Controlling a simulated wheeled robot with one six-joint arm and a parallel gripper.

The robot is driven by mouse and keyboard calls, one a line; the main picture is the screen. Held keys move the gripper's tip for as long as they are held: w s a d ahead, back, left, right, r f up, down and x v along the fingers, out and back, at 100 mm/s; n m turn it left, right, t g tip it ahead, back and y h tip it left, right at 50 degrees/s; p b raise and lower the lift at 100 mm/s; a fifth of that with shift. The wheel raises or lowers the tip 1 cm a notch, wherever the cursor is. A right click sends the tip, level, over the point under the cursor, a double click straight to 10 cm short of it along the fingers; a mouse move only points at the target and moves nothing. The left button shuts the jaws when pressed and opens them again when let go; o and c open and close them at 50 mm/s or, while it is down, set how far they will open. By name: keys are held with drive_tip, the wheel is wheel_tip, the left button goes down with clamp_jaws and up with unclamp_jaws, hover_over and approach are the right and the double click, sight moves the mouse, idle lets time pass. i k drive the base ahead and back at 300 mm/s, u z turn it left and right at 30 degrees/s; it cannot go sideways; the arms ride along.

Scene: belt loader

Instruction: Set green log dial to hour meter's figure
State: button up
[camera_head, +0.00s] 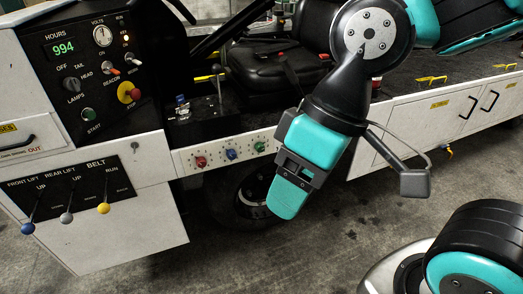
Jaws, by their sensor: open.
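The hour meter (63,47) is a lit display at the upper left of the black control panel and reads 994 in green digits. The green log dial (259,147) is the rightmost of three small dials on the white strip along the loader's side. Its pointer setting is too small to read. My gripper (287,199) hangs to the right of the green dial and a little lower, pointing down and apart from it. It is open and holds nothing that I can see. Its far finger is hidden.
A red dial (201,161) and a blue dial (231,154) sit left of the green one. Levers (103,208) stand on a lower panel at the left. A black seat (273,66) is behind the strip. A wheel (240,200) is below. The floor in front is clear.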

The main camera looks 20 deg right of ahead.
sight(260, 147)
drive_tip(key=k, duration=0.5)
drive_tip(key=u, duration=1.35)
drive_tip(key=i, duration=0.85)
drive_tip(key=z, duration=1.95)
